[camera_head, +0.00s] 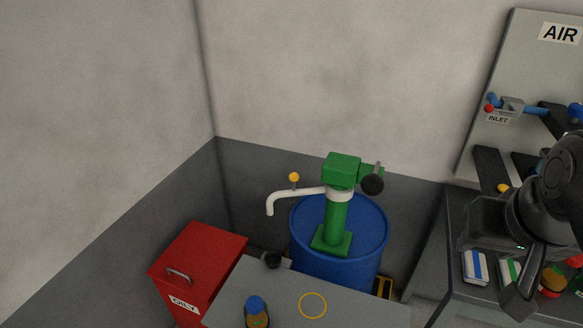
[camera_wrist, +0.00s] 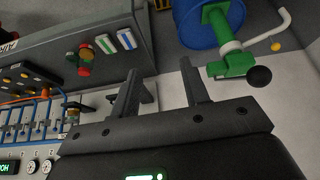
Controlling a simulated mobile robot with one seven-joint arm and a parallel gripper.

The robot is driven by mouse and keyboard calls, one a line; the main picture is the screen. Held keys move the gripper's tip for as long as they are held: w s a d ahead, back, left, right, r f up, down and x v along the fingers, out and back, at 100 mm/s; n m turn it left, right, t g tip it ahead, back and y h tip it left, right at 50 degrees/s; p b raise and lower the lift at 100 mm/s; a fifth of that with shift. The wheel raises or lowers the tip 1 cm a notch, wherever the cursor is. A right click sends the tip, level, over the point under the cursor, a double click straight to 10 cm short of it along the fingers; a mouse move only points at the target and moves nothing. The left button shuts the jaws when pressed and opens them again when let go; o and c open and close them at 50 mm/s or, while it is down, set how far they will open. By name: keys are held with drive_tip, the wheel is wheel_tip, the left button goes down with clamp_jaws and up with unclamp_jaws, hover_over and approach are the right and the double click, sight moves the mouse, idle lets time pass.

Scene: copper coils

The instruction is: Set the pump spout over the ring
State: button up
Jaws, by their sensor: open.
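The green hand pump (camera_head: 337,215) stands upright on the blue drum (camera_head: 340,270). Its white spout (camera_head: 290,193) reaches left from a white collar and bends down at its tip, with a small yellow knob (camera_head: 294,177) above it. The yellow ring (camera_head: 312,305) lies flat on the grey bench top; the spout tip is behind and left of it, not over it. In the wrist view, the pump (camera_wrist: 238,64) and spout (camera_wrist: 275,32) show upper right. My gripper (camera_wrist: 160,82) is open and empty, apart from the pump; in the head view it is at far right.
A red OILY bin (camera_head: 205,262) stands left of the drum. A bottle with a blue cap (camera_head: 256,312) stands on the grey bench (camera_head: 360,312), left of the ring. A black ball (camera_head: 372,184) sits on the pump's right side. The AIR panel (camera_head: 530,60) and a cluttered counter are at right.

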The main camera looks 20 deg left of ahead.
drive_tip(key=w+a+r, duration=0.1)
drive_tip(key=w+a, duration=0.1)
drive_tip(key=w, duration=0.2)
drive_tip(key=w+a+r+n, duration=0.1)
drive_tip(key=w+a+r, duration=0.1)
drive_tip(key=w+a, duration=0.1)
drive_tip(key=w+a+r+n, duration=0.1)
drive_tip(key=w+a+r, duration=0.1)
drive_tip(key=w, duration=0.3)
drive_tip(key=shift+w+a+r+g+y, duration=0.2)
drive_tip(key=shift+w+a+g+y, duration=0.15)
drive_tip(key=shift+a, duration=0.3)
clamp_jaws()
drive_tip(key=w+a+f+n+y, duration=0.1)
drive_tip(key=w+a+n, duration=0.1)
drive_tip(key=w+a, duration=0.75)
drive_tip(key=w+a+f+n, duration=0.2)
drive_tip(key=w+a, duration=0.4)
drive_tip(key=a, duration=0.6)
drive_tip(key=w+a+f+n+g, duration=0.1)
drive_tip(key=w+a+f, duration=0.2)
drive_tip(key=a+f, duration=0.7)
drive_tip(key=shift+a+n+g+y, duration=0.3)
drive_tip(key=shift+a+g+y, duration=0.05)
drive_tip(key=shift+a, duration=0.45)
